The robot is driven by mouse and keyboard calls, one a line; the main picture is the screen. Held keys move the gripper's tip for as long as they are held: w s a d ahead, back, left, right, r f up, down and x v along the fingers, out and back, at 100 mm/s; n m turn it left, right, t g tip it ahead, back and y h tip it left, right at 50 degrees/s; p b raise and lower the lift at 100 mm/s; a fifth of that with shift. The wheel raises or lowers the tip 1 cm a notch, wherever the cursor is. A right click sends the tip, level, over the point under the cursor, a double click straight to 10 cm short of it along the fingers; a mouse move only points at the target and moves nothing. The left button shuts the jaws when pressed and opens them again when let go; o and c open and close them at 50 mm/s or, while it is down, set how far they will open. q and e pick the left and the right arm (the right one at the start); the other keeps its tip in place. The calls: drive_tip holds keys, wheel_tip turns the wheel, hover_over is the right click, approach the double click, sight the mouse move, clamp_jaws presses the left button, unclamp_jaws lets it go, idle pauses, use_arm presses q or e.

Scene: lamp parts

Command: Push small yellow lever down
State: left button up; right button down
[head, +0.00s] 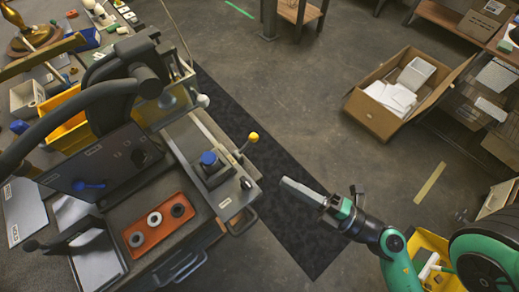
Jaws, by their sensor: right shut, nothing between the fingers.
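The small lever has a yellow ball knob (253,137) on a thin rod. It leans up and to the right from the right side of a grey machine block (212,170) with a blue knob (208,158) on top. My right gripper (289,184) is shut and empty. It reaches in from the right over the dark floor mat and points left. Its tips are apart from the lever, to the right of and below the knob in the picture. My left gripper is not in view.
An orange tray (160,225) with several round rings lies on the bench left of the lever. A metal handle (240,222) sticks out at the bench front. A cardboard box (375,118) with white items stands at the upper right. The dark mat (285,150) between is clear.

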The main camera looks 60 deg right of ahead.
drive_tip(key=shift+w, duration=0.1)
drive_tip(key=p, duration=0.3)
approach(246, 145)
drive_tip(key=w+a+r, duration=0.1)
drive_tip(key=w+a, duration=0.1)
drive_tip(key=w+a+r, duration=0.2)
drive_tip(key=d+b, duration=0.1)
drive_tip(key=w+d+b, duration=0.1)
drive_tip(key=w+d+f+b, duration=0.1)
drive_tip(key=d, duration=0.1)
drive_tip(key=shift+f+b, duration=0.1)
drive_tip(key=shift+b, duration=0.25)
drive_tip(key=shift+a, duration=0.1)
